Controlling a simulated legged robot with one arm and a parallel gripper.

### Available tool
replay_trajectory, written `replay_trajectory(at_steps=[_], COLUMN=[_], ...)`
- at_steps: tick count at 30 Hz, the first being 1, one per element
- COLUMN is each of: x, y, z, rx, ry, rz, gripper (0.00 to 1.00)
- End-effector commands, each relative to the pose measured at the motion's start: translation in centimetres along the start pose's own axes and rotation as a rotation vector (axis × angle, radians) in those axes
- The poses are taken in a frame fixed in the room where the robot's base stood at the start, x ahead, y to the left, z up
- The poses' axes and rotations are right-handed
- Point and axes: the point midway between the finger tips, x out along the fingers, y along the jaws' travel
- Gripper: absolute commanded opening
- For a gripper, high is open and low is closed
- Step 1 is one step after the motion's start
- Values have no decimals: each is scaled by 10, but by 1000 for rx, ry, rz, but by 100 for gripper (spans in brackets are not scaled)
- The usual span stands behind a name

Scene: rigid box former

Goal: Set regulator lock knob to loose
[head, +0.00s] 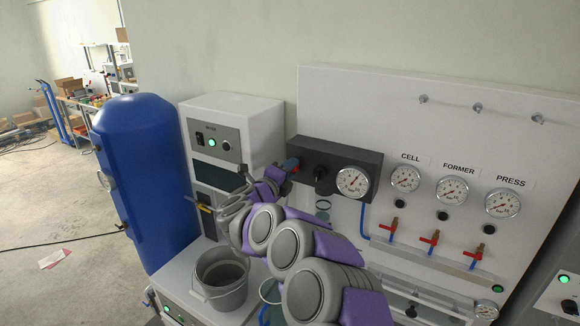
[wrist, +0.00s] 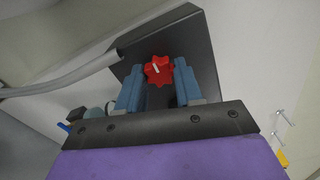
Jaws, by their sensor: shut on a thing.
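The red lobed knob (wrist: 159,69) with a white pointer mark sits on the side of the dark regulator box (wrist: 203,62) in the wrist view. My gripper (wrist: 159,82) has one blue finger on each side of the knob and is shut on it. In the head view my gripper (head: 291,166) is at the left end of the dark regulator box (head: 345,152), and the knob is mostly hidden by my fingers. A black knob (head: 320,173) and a round gauge (head: 353,182) are on the box's front. I cannot read any lock label.
A white panel (head: 450,130) carries gauges and several red-handled valves to the right. A white cabinet (head: 240,115), a blue tank (head: 150,180) and a grey bucket (head: 222,287) stand left of my arm. A grey hose (wrist: 60,85) runs to the box.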

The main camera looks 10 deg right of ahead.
Motion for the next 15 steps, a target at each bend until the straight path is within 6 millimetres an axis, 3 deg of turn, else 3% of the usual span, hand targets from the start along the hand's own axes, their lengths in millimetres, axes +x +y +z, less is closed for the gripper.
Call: replay_trajectory(at_steps=[15], x=[-1], y=[0], z=[2], rx=[-37], ry=[-6], rz=[-1], gripper=[5])
